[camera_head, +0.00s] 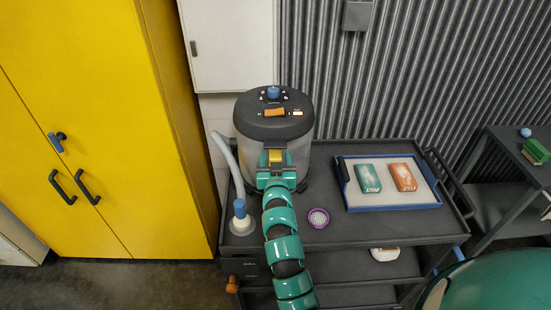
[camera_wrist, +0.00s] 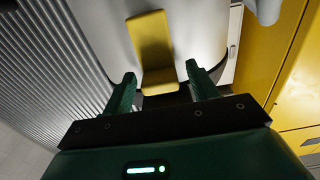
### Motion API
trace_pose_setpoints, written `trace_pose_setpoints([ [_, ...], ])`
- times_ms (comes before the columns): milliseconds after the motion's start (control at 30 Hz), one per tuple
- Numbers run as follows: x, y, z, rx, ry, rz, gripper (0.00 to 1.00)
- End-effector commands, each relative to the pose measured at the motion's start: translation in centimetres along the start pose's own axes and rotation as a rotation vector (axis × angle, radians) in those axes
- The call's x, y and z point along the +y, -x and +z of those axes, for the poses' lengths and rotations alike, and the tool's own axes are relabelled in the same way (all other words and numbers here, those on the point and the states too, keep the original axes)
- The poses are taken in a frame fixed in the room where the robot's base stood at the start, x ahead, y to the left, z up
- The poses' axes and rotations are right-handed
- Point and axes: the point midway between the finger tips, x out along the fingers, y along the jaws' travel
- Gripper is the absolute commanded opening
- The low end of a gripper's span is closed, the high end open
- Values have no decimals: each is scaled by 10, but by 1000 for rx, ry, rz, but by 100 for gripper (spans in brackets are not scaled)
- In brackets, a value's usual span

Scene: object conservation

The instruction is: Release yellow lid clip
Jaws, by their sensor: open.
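The yellow lid clip (camera_head: 276,156) is on the front of a grey cylindrical vessel (camera_head: 243,153) with a dark lid (camera_head: 250,122). In the wrist view the clip (camera_wrist: 151,45) is a yellow plate with a bent lower lip, against the pale vessel wall. My gripper (camera_wrist: 160,82) is open. Its two green fingers stand on either side of the clip's lower end, with gaps visible; I cannot tell whether either touches. In the head view my gripper (camera_head: 274,163) is at the vessel's front and hides the clip's lower part.
The vessel stands on a dark cart (camera_head: 345,228). A blue-topped fitting (camera_head: 240,209) with a grey hose (camera_head: 225,155) is at left, a purple round strainer (camera_head: 318,218) at right. A blue-rimmed tray (camera_head: 393,208) holds two boxes. A yellow cabinet (camera_head: 100,120) stands left, corrugated wall behind.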

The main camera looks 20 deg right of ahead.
Motion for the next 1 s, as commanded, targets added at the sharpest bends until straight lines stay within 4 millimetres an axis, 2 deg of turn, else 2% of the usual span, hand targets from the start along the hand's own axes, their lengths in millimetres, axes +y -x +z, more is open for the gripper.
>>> trace_pose_setpoints([
  [67,0,0,0,0,0,0,56],
  [300,0,0,0,-1,0,0,9],
  [367,0,0,1,-1,0,0,0],
  [667,0,1,5,14,0,0,0],
  [1000,0,7,15,115,1,0,0],
])
